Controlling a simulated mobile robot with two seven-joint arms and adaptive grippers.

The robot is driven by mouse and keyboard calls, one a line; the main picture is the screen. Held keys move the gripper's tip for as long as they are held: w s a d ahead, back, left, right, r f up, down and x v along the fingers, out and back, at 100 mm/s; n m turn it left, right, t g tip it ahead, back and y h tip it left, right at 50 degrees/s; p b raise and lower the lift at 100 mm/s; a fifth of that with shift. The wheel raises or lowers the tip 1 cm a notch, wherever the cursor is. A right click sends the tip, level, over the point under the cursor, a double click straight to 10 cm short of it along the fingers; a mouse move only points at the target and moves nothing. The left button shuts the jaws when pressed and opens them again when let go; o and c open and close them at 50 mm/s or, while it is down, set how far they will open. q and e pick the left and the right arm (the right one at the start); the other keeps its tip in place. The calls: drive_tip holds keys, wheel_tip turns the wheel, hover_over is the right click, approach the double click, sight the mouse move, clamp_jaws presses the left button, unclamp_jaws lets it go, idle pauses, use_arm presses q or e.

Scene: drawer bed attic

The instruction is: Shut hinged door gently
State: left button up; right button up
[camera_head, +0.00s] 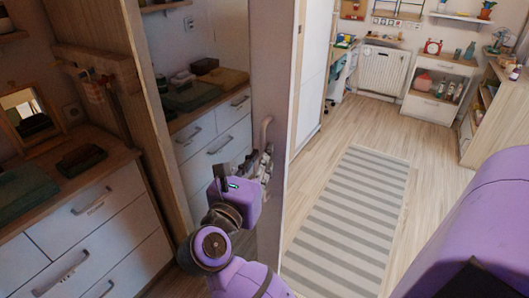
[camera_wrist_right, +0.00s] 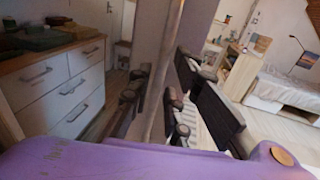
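The hinged door (camera_head: 270,60) stands ajar as a tall grey-brown panel in the middle of the head view, seen at a steep angle. A curved handle (camera_head: 266,128) sits on it. My right gripper (camera_head: 258,163) is at the door just below the handle. In the right wrist view, the door panel (camera_wrist_right: 195,30) rises behind my right gripper (camera_wrist_right: 165,98). Its dark fingers are apart, with a thin upright bar or edge between them. I cannot tell whether they touch it. My left gripper is not in view.
A white dresser (camera_head: 95,210) with folded cloths stands at the left, beside a wooden post (camera_head: 150,130). More drawers (camera_head: 215,140) show behind the post. A striped rug (camera_head: 350,215) lies on open wooden floor at the right. A radiator (camera_head: 383,70) is at the back.

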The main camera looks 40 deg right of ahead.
drive_tip(key=shift+x, duration=1.2)
clamp_jaws()
